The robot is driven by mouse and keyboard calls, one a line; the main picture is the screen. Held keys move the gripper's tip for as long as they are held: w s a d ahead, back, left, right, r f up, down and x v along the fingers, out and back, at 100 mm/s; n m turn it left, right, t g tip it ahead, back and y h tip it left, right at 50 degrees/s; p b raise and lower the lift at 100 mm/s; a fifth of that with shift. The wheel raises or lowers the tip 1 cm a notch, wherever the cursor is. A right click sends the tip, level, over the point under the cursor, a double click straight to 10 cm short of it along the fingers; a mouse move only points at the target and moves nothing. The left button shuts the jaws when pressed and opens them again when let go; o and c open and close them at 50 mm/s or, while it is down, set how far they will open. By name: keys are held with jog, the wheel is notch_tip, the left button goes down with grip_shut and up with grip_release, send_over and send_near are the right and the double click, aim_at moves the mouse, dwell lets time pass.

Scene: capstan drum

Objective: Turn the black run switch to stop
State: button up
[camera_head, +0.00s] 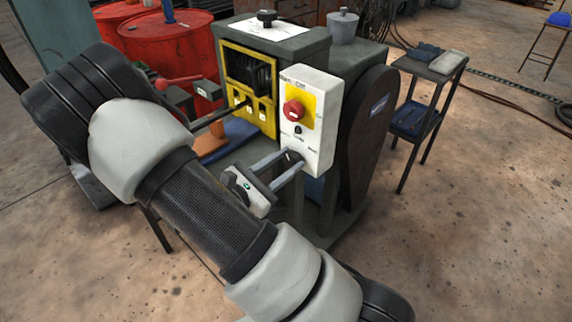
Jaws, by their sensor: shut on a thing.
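A white control box (322,133) is on the front of the grey machine. My gripper (291,156) reaches up to the lower part of its face from the lower left. Its two fingers are shut on a small dark thing there, which I take to be the black run switch; the fingertips hide most of it, so its setting cannot be read. Above the fingertips is a small black knob (298,129). Higher up, a red rotary knob (293,110) sits on a yellow plate. The small printed labels are too small to read surely.
A yellow-framed panel (262,112) is left of the box, with a dark bar in front of it. A dark belt guard (367,135) is at the right. Red drums (168,45) stand behind. A small side table (432,66) is at right; the floor at lower right is clear.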

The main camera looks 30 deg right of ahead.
jog(key=shift+s+f+m+b, duration=0.1)
jog(key=shift+m+b, duration=0.8)
jog(key=shift+m, duration=1.3)
jog(key=o, duration=1.1)
jog(key=shift+c, duration=0.2)
jog(key=p+v, duration=0.1)
jog(key=v, duration=1.6)
jog(key=shift+a+p, duration=0.25)
jog(key=shift+p, duration=0.15)
